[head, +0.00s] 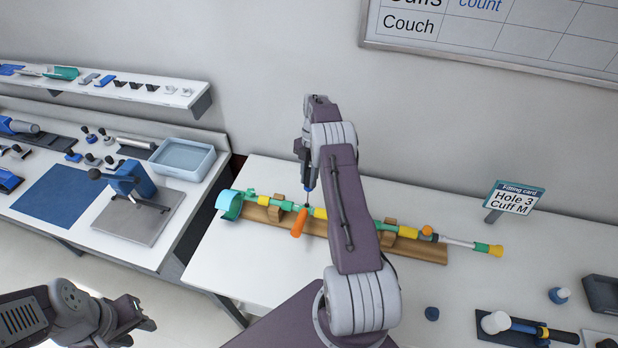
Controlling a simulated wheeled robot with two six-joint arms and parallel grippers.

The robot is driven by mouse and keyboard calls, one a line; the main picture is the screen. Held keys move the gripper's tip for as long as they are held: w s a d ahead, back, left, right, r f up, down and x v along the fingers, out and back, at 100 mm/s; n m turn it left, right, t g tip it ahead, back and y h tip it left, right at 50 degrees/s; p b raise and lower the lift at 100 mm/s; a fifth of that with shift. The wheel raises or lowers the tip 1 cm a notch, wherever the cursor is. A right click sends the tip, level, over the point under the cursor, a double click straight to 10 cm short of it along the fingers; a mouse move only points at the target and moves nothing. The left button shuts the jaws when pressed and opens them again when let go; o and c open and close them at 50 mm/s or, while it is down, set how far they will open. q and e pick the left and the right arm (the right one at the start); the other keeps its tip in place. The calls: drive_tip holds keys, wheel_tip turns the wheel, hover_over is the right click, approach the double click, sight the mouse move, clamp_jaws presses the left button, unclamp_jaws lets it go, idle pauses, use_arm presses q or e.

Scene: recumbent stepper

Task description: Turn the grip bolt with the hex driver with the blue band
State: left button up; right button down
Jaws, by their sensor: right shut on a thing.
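A forearm crutch (270,201) lies on the white table, with a teal cuff (230,205) at its left end and an orange hand grip (299,222) pointing towards me. My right gripper (308,182) points down over the crutch just by the hand grip. It is shut on a slim upright tool with blue on it (307,189), which looks like the hex driver. The tool's tip reaches down to the crutch tube, but the grip bolt is too small to make out. My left gripper (140,313) is at the lower left, apart from the crutch; its jaw gap is unclear.
A wooden cradle (428,250) holds the crutch. A fitting card (515,198) reads "Hole 3, Cuff M". A mallet (497,322) lies on a dark mat at the lower right. A side bench at left carries a blue bin (182,158), a press and a blue mat (62,195).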

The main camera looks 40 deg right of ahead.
sight(309, 169)
drive_tip(key=shift+f, duration=0.2)
idle(0.7)
drive_tip(key=shift+f+b, duration=0.1)
drive_tip(key=shift+b, duration=0.2)
drive_tip(key=shift+n, duration=0.3)
drive_tip(key=p+v, duration=0.4)
drive_tip(key=v, duration=0.2)
drive_tip(key=shift+a+r+p, duration=0.1)
drive_tip(key=shift+r+p, duration=0.15)
drive_tip(key=shift+p, duration=0.05)
drive_tip(key=shift+r, duration=0.1)
